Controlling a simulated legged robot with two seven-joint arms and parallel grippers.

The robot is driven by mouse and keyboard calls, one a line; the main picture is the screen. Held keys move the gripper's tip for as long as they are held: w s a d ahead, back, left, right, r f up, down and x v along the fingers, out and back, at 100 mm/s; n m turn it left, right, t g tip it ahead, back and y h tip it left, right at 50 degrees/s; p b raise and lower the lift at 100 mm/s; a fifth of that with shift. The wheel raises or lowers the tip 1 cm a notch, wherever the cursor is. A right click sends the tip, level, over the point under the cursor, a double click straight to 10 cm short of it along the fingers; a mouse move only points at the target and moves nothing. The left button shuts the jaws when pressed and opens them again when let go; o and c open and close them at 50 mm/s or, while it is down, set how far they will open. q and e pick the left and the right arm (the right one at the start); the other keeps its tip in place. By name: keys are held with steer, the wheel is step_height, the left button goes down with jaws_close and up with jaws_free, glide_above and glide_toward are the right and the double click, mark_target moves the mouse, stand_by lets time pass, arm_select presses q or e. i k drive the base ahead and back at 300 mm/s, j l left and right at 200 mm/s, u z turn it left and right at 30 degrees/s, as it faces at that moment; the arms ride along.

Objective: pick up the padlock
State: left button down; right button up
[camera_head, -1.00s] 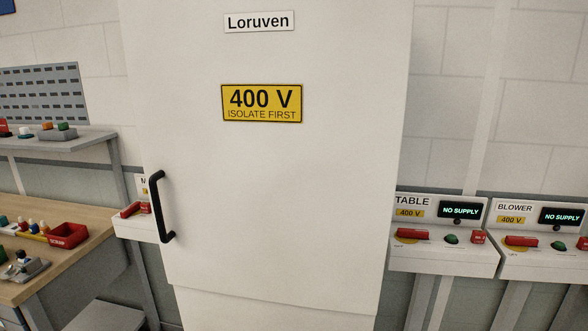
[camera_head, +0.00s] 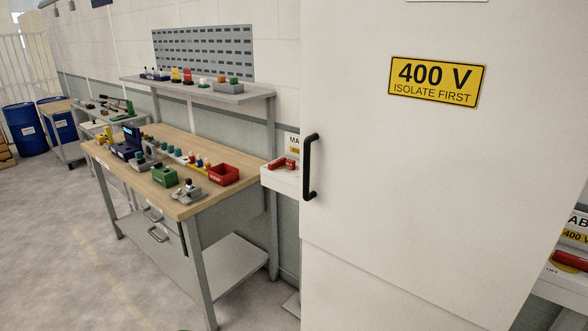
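I cannot make out a padlock for certain in the head view. A wooden-topped workbench (camera_head: 212,157) stands left of centre with several small objects on it, too small to tell apart surely. Among them are a red bin (camera_head: 224,175), a green bin (camera_head: 165,176) and a grey metal device (camera_head: 188,192) near the front edge. A red item (camera_head: 284,163) lies on a white switch box (camera_head: 281,181) between the bench and the cabinet. Neither of my grippers is in view.
A tall white cabinet (camera_head: 400,180) with a black handle (camera_head: 309,167) fills the right side close by. A grey shelf (camera_head: 205,92) stands over the bench. Blue drums (camera_head: 25,129) are far left. The floor (camera_head: 75,250) at the left is clear.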

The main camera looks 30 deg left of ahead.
mark_target(290, 164)
steer(key=k, duration=0.25)
steer(key=k+z, duration=0.35)
steer(key=k+l+z, duration=0.15)
steer(key=k+z, duration=0.2)
steer(key=k+l+z, duration=0.2)
steer(key=z, duration=0.15)
steer(key=i+j, duration=0.15)
steer(key=j, duration=0.4)
steer(key=i+j, duration=0.15)
steer(key=j, duration=0.35)
steer(key=i+j+z, duration=0.1)
steer(key=j, duration=0.45)
steer(key=i+j, duration=0.15)
steer(key=j, duration=0.35)
steer(key=i+j, duration=0.15)
steer(key=j, duration=0.4)
steer(key=i+j+z, duration=0.1)
steer(key=j, duration=0.45)
steer(key=i+j, duration=0.1)
steer(key=j, duration=0.45)
